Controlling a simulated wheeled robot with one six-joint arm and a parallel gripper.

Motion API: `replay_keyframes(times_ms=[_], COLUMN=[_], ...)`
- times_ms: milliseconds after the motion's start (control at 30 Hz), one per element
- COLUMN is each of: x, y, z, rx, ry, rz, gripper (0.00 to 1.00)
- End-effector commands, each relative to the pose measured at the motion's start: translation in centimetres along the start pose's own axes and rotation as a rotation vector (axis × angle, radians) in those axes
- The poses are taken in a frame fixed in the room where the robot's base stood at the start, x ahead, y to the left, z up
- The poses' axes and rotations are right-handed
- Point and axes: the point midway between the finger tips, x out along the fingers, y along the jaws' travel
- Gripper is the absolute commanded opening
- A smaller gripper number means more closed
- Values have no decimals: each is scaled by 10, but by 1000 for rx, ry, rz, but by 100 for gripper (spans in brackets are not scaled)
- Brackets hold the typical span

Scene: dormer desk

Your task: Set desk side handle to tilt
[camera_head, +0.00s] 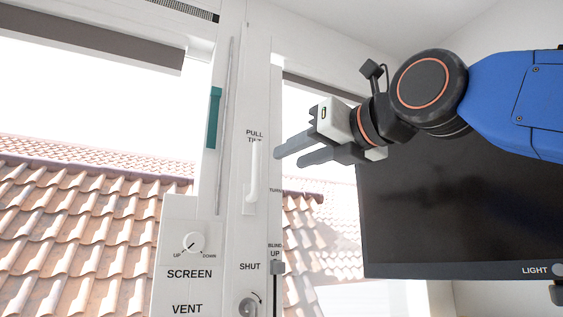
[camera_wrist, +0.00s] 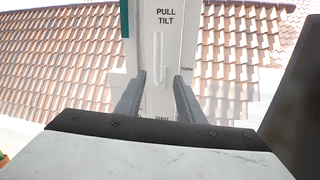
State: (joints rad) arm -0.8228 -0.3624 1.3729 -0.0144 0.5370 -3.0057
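The white window handle (camera_head: 255,172) stands on the white frame between the panes. Its lever points straight up toward the PULL TILT label, with TURN marked to its right and SHUT below. My gripper (camera_head: 289,157) is to the right of the handle in the head view, with two grey fingers apart and nothing between them. In the wrist view the pale handle (camera_wrist: 159,58) shows upright, ahead of and roughly centred between the open fingertips (camera_wrist: 160,80). I cannot tell the exact gap between fingertips and handle.
A SCREEN dial panel (camera_head: 190,262) is at lower left, and a round knob (camera_head: 247,307) is below SHUT. A blind slider (camera_head: 277,267) sits right of the frame. A dark monitor-like panel (camera_head: 455,215) is behind and below my arm. Tiled roofs show outside.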

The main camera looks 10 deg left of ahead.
Motion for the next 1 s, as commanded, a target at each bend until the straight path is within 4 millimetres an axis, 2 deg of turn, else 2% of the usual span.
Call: replay_keyframes(times_ms=[100,300,1000], x=[-19,-34,-36], y=[0,0,0], z=[0,0,0], rx=[0,0,0], ry=[-1,1,0], rz=[0,0,0], gripper=[35,35,35])
